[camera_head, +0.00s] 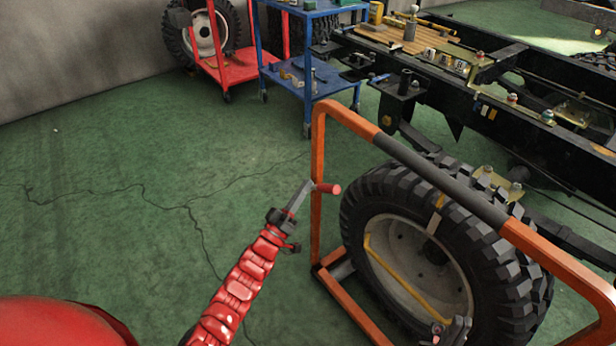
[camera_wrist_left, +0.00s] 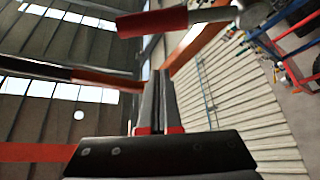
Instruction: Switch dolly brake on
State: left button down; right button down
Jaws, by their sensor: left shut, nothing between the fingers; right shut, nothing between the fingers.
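The dolly is an orange frame (camera_head: 318,160) with a dark grip section on its top bar, standing around a large black tyre (camera_head: 500,270). A short red brake handle (camera_head: 329,188) sticks out by the frame's left post. In the left wrist view the red handle (camera_wrist_left: 152,22) joins a metal lever with a round hub (camera_wrist_left: 252,12). My left gripper (camera_head: 308,186) is shut and empty, its tips close to the handle; I cannot tell whether they touch. Its fingers (camera_wrist_left: 160,75) point toward the handle in the wrist view. My right gripper (camera_head: 462,326) is low before the wheel, shut and empty.
A blue cart (camera_head: 310,92) with tools and a red trolley (camera_head: 235,68) stand behind. A black chassis frame (camera_head: 450,95) with parts on it fills the back right. The cracked green floor (camera_head: 130,190) at left is clear.

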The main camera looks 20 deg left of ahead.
pick_arm(q)
jog(key=v, duration=0.6)
jog(key=shift+s+p, duration=0.2)
jog(key=shift+p, duration=0.25)
jog(key=shift+d+f, duration=0.1)
